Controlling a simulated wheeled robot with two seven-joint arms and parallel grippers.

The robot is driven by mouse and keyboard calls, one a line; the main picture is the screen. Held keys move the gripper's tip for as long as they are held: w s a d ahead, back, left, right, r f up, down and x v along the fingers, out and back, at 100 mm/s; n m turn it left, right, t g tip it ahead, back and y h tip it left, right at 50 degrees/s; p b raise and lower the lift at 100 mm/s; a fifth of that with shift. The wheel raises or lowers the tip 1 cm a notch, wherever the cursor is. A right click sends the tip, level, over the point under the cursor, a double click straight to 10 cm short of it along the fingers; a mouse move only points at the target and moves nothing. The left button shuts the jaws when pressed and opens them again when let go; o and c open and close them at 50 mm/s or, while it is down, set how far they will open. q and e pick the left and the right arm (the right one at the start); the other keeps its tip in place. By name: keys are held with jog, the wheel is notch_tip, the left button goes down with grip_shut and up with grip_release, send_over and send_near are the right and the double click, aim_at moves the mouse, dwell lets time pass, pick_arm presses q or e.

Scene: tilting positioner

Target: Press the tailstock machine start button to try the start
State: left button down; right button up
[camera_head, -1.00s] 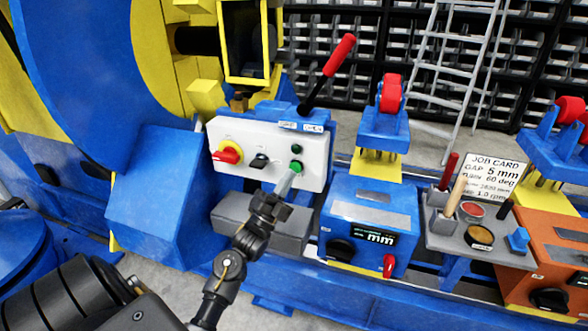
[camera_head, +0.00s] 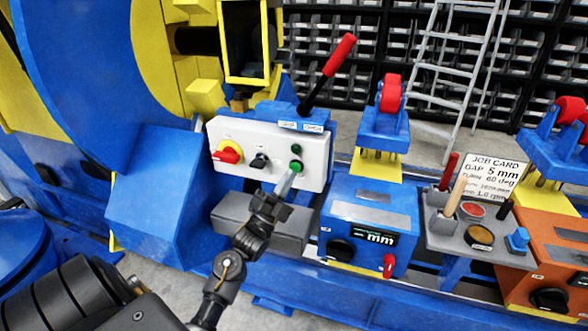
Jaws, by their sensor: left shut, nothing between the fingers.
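The white control panel (camera_head: 235,137) stands at centre left on the blue machine. It carries a red-and-yellow rotary switch (camera_head: 228,153), a black selector (camera_head: 259,161), a green button (camera_head: 296,166) and a small dark green lamp or button (camera_head: 296,149) above it. My left gripper (camera_head: 287,183) is shut and empty, its fingertips just below the green button and overlapping its lower edge in the picture. I cannot tell whether they touch it. My right gripper is not in view.
A lever with a red grip (camera_head: 339,54) rises behind the panel. A blue box with an "mm" display (camera_head: 374,237) stands right of my gripper. Further right are a grey tool tray (camera_head: 455,238), a job card (camera_head: 490,175) and an orange box (camera_head: 548,255).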

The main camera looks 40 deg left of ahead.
pick_arm(q)
jog(key=shift+w+a, duration=0.1)
jog(key=shift+w, duration=0.1)
jog(key=shift+w, duration=0.25)
dwell(0.4)
jog(key=shift+w+a+b, duration=0.2)
jog(key=shift+w+b, duration=0.15)
jog(key=shift+w, duration=0.05)
dwell(0.4)
jog(key=shift+s, duration=0.15)
jog(key=shift+s+d+p, duration=0.3)
jog(key=shift+s+p, duration=0.1)
jog(key=shift+s, duration=0.25)
jog(key=shift+s, duration=0.1)
